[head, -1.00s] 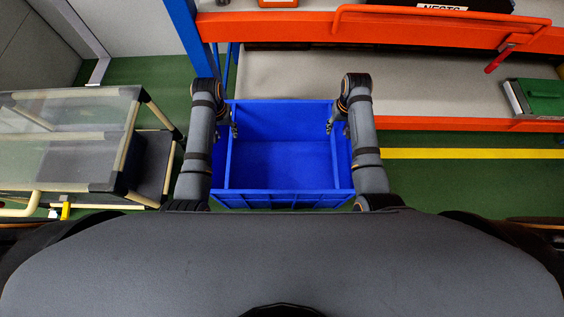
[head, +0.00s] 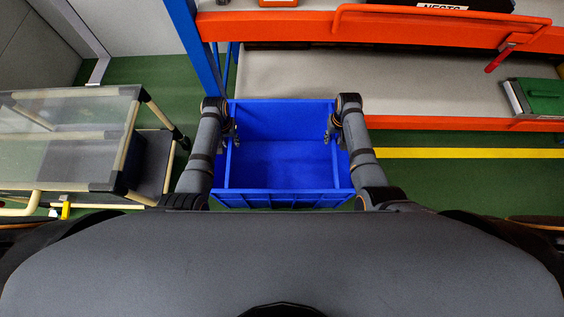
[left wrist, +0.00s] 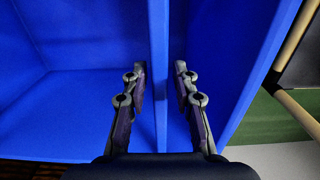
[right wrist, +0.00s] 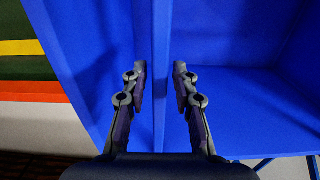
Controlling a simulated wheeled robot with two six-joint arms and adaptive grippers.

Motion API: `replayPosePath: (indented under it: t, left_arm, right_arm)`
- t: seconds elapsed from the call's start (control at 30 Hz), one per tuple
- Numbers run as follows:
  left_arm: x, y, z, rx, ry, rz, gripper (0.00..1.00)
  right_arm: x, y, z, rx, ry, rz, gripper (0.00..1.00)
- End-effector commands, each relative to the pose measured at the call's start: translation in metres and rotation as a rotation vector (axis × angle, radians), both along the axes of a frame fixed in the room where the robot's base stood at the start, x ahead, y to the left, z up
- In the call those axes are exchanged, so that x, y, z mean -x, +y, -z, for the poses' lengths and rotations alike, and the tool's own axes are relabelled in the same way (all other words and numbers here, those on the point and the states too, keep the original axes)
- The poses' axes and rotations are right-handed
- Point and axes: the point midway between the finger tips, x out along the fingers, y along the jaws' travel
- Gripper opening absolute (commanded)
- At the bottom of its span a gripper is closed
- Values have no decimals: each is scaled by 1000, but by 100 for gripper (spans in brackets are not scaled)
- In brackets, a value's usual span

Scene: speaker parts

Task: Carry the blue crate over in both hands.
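The blue crate (head: 283,199) is open-topped and empty, straight ahead of me between my two arms in the head view. My left gripper (head: 234,132) is at its left wall and my right gripper (head: 330,130) at its right wall. In the left wrist view the fingers (left wrist: 160,75) stand open on either side of the crate wall (left wrist: 158,40), with a small gap on each side. In the right wrist view the fingers (right wrist: 159,75) also straddle the wall (right wrist: 160,35), open and apart from it.
An orange-edged workbench or shelf (head: 440,33) stands beyond the crate, with a blue upright (head: 196,45) at its left. A cart with clear panels (head: 65,140) stands at the left. Green floor with a yellow line (head: 460,153) lies at the right.

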Motion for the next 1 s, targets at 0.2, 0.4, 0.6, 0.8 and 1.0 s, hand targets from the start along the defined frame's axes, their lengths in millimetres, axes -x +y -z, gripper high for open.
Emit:
replayPosePath:
  t: [0.2, 0.4, 0.6, 0.8, 1.0]
  left_arm:
    - [0, 0, 0, 0, 0, 0, 0]
    - [0, 0, 0, 0, 0, 0, 0]
    - [0, 0, 0, 0, 1, 0, 0]
    - [-1, 0, -4, 0, -3, 0, 0]
    - [-1, 0, -16, 0, -3, 0, 0]
  right_arm:
    - [0, 0, 0, 0, 0, 0, 0]
    - [0, 0, 0, 0, 0, 0, 0]
    - [0, 0, 0, 0, 0, 0, 0]
    - [-2, 0, -4, 0, -4, 0, 0]
    - [-2, 0, -16, 0, -4, 0, 0]
